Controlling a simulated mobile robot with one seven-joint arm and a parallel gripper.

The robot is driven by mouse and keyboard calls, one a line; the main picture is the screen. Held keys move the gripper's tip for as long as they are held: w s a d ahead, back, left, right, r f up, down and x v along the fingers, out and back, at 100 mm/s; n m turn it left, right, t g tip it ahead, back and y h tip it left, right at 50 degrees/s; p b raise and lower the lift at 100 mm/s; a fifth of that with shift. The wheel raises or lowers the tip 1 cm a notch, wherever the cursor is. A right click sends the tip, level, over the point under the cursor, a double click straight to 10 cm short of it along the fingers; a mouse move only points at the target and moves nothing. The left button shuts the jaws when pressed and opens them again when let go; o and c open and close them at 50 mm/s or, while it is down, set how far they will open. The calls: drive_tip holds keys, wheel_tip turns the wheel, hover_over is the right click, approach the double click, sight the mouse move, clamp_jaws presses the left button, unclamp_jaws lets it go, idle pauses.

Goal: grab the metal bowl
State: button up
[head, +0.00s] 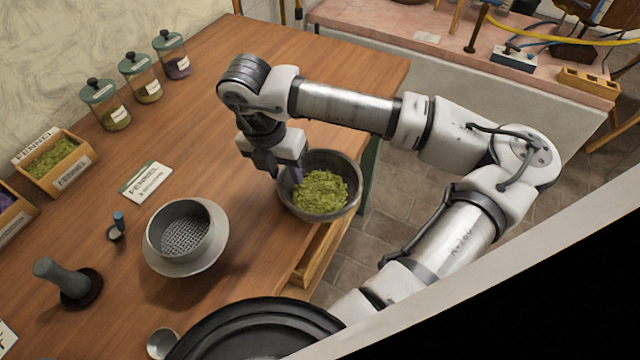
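The metal bowl (342,164) is dark grey and round, and stands near the right edge of the wooden table. It holds a heap of chopped green herbs (320,192). My gripper (285,174) points down at the bowl's upper-left rim. One finger appears to be inside the bowl and the other outside, with the rim between them. The gripper's body hides that part of the rim, so I cannot tell whether the fingers are closed on it.
A sieve in a pale bowl (186,238) stands left of the metal bowl. A fennel card (146,182), a grey pestle-like object (66,280), glass jars (146,78) and a herb box (58,160) are further left. The table's far middle is clear.

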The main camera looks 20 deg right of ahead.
drive_tip(key=shift+f, duration=0.1)
drive_tip(key=shift+c, duration=0.4)
clamp_jaws()
